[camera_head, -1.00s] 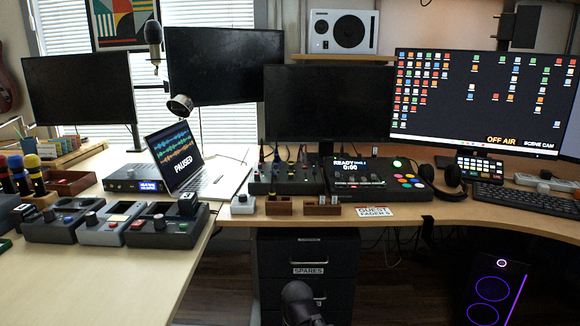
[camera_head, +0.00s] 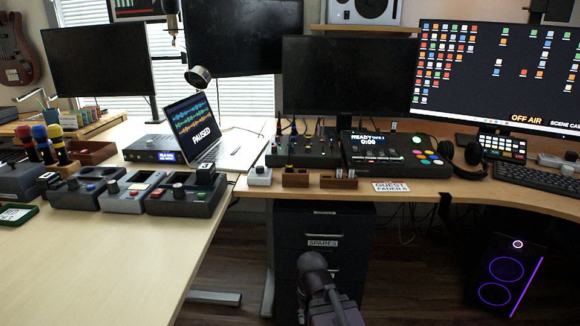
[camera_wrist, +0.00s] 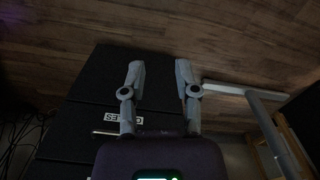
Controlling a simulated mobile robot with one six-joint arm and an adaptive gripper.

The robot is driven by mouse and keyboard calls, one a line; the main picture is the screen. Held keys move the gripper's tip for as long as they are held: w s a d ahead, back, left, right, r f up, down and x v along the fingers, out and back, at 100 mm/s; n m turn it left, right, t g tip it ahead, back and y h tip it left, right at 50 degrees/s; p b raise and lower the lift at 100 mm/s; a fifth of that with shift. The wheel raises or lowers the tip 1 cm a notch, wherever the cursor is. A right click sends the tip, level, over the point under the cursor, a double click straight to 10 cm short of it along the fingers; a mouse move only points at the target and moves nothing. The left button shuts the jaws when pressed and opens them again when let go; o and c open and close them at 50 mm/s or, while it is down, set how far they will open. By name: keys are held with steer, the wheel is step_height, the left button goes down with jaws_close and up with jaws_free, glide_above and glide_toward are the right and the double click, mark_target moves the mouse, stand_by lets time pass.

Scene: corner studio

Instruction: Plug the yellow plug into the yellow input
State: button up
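In the wrist view, my gripper (camera_wrist: 160,72) is open and empty. Its two grey fingers are apart, with wood floor and a dark drawer cabinet beyond them. In the head view, the dark mixer (camera_head: 302,160) stands on the desk with several thin plugs or cables standing up along its back. Their colours and the input colours are too small to tell apart, so I cannot pick out the yellow plug or the yellow input. My arm shows at the bottom centre, in front of the drawers and well below the desk top.
Two wooden blocks (camera_head: 295,180) and a white knob box (camera_head: 260,176) line the desk edge. A pad controller (camera_head: 390,154) stands right of the mixer. The laptop (camera_head: 195,128) and several control boxes stand left. Drawers (camera_head: 322,262) fill the space below.

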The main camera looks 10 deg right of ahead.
steer(key=o, duration=0.4)
step_height(320, 180, up, 48)
steer(key=n+p, duration=0.1)
steer(key=p, duration=4.7)
glide_above(289, 158)
steer(key=shift+w+a+r, duration=0.1)
steer(key=shift+w+a, duration=0.05)
steer(key=shift+w, duration=0.1)
steer(key=shift+f, duration=0.2)
step_height(289, 158, down, 8)
steer(key=b, duration=0.8)
steer(key=shift+f, duration=0.15)
steer(key=shift+b, duration=0.3)
steer(key=shift+s+d+f+b, duration=0.1)
steer(key=shift+d+f+b, duration=0.05)
steer(key=shift+f+b, duration=1.15)
steer(key=shift+d+f+b, duration=0.1)
steer(key=shift+f+b, duration=1.15)
steer(key=shift+f, duration=0.05)
